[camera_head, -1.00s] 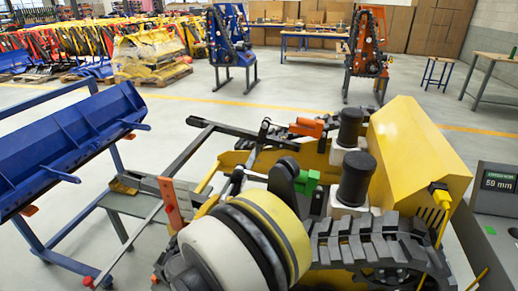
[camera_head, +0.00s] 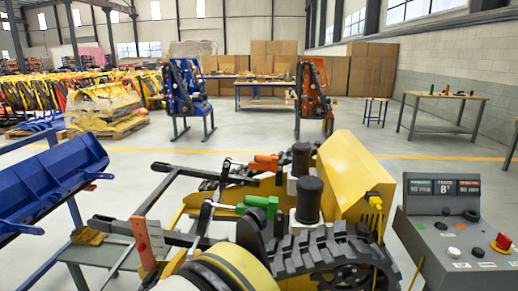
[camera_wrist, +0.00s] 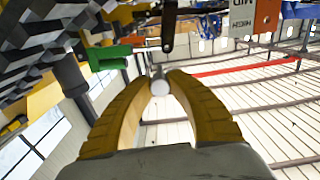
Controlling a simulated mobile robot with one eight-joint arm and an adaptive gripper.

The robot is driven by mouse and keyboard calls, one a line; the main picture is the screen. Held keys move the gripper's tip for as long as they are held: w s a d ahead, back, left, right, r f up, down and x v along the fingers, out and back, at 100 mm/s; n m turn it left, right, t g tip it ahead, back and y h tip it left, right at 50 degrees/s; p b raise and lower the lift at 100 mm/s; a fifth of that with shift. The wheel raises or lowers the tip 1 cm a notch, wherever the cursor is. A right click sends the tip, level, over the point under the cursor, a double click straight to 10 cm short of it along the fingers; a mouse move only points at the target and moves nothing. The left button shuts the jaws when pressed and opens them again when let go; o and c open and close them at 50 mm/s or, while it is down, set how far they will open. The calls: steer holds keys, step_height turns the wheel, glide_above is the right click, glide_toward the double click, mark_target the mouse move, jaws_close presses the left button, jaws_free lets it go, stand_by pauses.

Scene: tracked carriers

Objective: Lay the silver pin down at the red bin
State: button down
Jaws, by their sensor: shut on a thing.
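My gripper (camera_wrist: 160,74), with two yellow-brown fingers, is closed on a small pale, round end between its fingertips in the wrist view. This is the silver pin (camera_wrist: 160,88), seen nearly end-on; its length is hidden. A green block (camera_wrist: 110,57) and a black lug (camera_wrist: 168,28) are close beyond the fingertips. I cannot make out the gripper or the pin in the head view. No red bin can be told for sure. An orange-red block with a grey lettered plate (camera_wrist: 266,18) shows at the wrist view's upper right edge.
A yellow tracked carrier (camera_head: 350,175) fills the middle, with black rubber track (camera_head: 325,252) and the green block (camera_head: 262,205). A grey console (camera_head: 455,235) stands at right. A blue bucket (camera_head: 50,185) is at left. Open floor lies behind, before blue and orange stands.

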steer(key=shift+y, duration=0.3)
steer(key=w+d+r, duration=0.2)
steer(key=d, duration=0.8)
steer(key=w+d+r, duration=0.3)
steer(key=d, duration=0.7)
steer(key=w+d+r, duration=0.2)
steer(key=d, duration=0.9)
steer(key=shift+w+d+r, duration=0.1)
steer(key=shift+w+r, duration=0.15)
steer(key=shift+w, duration=0.15)
steer(key=shift+n+y, duration=0.3)
steer(key=shift+n, duration=0.1)
steer(key=d, duration=0.2)
steer(key=s+d+r, duration=0.1)
steer(key=d, duration=0.1)
steer(key=s+d, duration=0.1)
steer(key=d, duration=0.1)
steer(key=shift+s+d+r, duration=0.15)
steer(key=shift+d+r, duration=0.25)
steer(key=shift+s+d+r, duration=0.15)
steer(key=shift+s+d, duration=0.05)
steer(key=shift+d, duration=0.2)
